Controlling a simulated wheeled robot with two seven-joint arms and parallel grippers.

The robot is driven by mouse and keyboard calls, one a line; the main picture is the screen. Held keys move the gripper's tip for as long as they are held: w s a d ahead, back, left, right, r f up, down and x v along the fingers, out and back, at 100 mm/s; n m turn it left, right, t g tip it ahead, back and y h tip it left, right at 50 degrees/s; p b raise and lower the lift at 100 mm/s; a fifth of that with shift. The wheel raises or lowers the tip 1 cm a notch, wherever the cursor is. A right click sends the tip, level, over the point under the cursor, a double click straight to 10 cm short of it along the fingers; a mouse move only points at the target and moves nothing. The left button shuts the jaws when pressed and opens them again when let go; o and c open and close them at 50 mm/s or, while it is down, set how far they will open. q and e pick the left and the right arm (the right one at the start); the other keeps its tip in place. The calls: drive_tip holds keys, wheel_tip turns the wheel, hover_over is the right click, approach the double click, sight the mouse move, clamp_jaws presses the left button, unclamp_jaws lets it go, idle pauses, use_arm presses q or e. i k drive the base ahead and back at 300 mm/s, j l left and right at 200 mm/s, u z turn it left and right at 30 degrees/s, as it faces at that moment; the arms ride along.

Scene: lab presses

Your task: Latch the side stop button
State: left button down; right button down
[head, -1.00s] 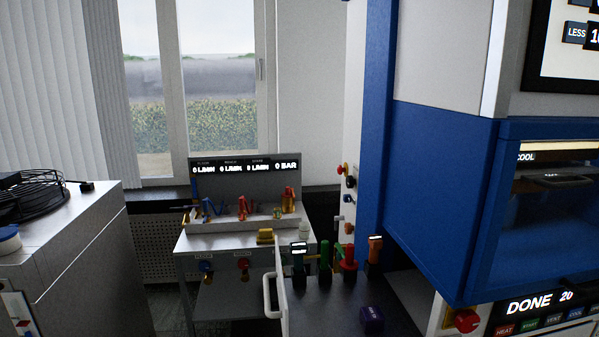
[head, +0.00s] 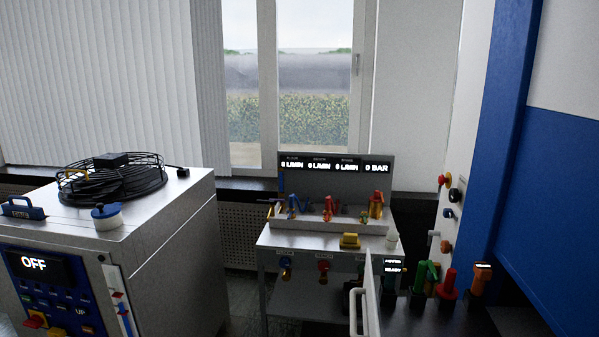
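A red button (head: 444,180), with a little yellow at its base, sticks out from the side of a pale upright panel (head: 466,150) right of centre. A dark knob (head: 455,195) and orange-brown fittings (head: 447,246) sit below it on the same panel. Another red button on yellow (head: 35,320) is on the front of the grey machine at left. I cannot tell from the picture which one the task calls the side stop button, or whether either is latched. Neither of my grippers is in view.
The grey machine (head: 180,235) reads OFF and carries a black cable coil (head: 112,180). A bench (head: 330,240) with coloured valves stands in the middle. Coloured handled tools (head: 447,284) stand at lower right, beside a blue press column (head: 505,130). A white handle (head: 357,312) is in front.

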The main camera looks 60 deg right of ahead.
sight(442, 180)
drive_tip(key=i+l+u, duration=0.15)
drive_tip(key=u, duration=1.2)
drive_tip(key=l, duration=0.6)
drive_tip(key=i+l, duration=0.1)
drive_tip(key=l, duration=0.5)
drive_tip(key=l+z, duration=0.3)
drive_tip(key=l, duration=0.4)
drive_tip(key=l+z, duration=0.35)
drive_tip(key=l, duration=0.4)
drive_tip(key=i+l+z, duration=0.1)
drive_tip(key=l+z, duration=0.2)
drive_tip(key=l, duration=0.4)
drive_tip(key=l+z, duration=0.35)
drive_tip(key=l, duration=0.25)
drive_tip(key=l+z, duration=0.35)
drive_tip(key=l, duration=0.25)
drive_tip(key=z, duration=0.5)
drive_tip(key=i+l+z, duration=0.1)
drive_tip(key=z, duration=1.35)
drive_tip(key=i+z, duration=0.15)
drive_tip(key=z, duration=0.8)
drive_tip(key=j+z, duration=0.1)
drive_tip(key=z, duration=0.4)
drive_tip(key=i+z, duration=0.1)
drive_tip(key=z, duration=0.4)
